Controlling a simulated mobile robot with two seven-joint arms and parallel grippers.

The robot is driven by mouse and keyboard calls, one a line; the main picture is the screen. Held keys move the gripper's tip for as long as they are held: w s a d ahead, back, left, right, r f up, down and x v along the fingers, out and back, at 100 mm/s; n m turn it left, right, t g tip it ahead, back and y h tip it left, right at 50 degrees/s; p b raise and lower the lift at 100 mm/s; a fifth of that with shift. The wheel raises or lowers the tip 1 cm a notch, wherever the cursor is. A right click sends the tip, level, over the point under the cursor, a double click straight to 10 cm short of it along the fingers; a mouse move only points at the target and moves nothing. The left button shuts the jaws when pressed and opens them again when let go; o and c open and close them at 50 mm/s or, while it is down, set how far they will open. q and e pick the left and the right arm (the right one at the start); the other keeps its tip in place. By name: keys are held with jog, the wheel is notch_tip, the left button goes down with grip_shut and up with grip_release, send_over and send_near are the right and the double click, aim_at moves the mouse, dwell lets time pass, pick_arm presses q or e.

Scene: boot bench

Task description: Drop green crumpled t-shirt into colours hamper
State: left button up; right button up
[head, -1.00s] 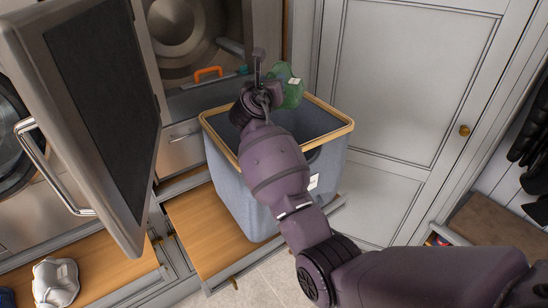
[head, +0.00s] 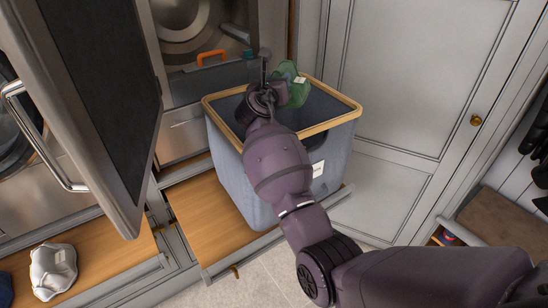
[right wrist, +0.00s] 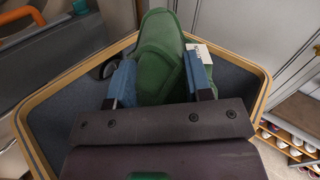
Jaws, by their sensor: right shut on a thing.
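The green crumpled t-shirt (head: 291,84) is held by my right gripper (head: 268,72) over the hamper's opening, towards its back side. In the right wrist view the green t-shirt (right wrist: 160,60) sits between the two blue-padded fingers of my right gripper (right wrist: 160,82), with a white tag on its right side. The hamper (head: 236,178) is a blue-grey fabric bin with a wooden rim and a white label on its front. Its wooden rim also shows in the right wrist view (right wrist: 262,95). My arm hides part of the hamper's front and opening. My left gripper is not in view.
The hamper stands on a pulled-out wooden shelf (head: 192,212). An open appliance door (head: 90,95) with a metal handle stands at the left. A white cap-like item (head: 53,270) lies on the lower left shelf. An orange handle (head: 212,58) shows behind the hamper. Grey cabinet doors (head: 415,80) stand right.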

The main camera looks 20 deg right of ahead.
jog(key=shift+f, duration=0.25)
jog(key=o, duration=1.1)
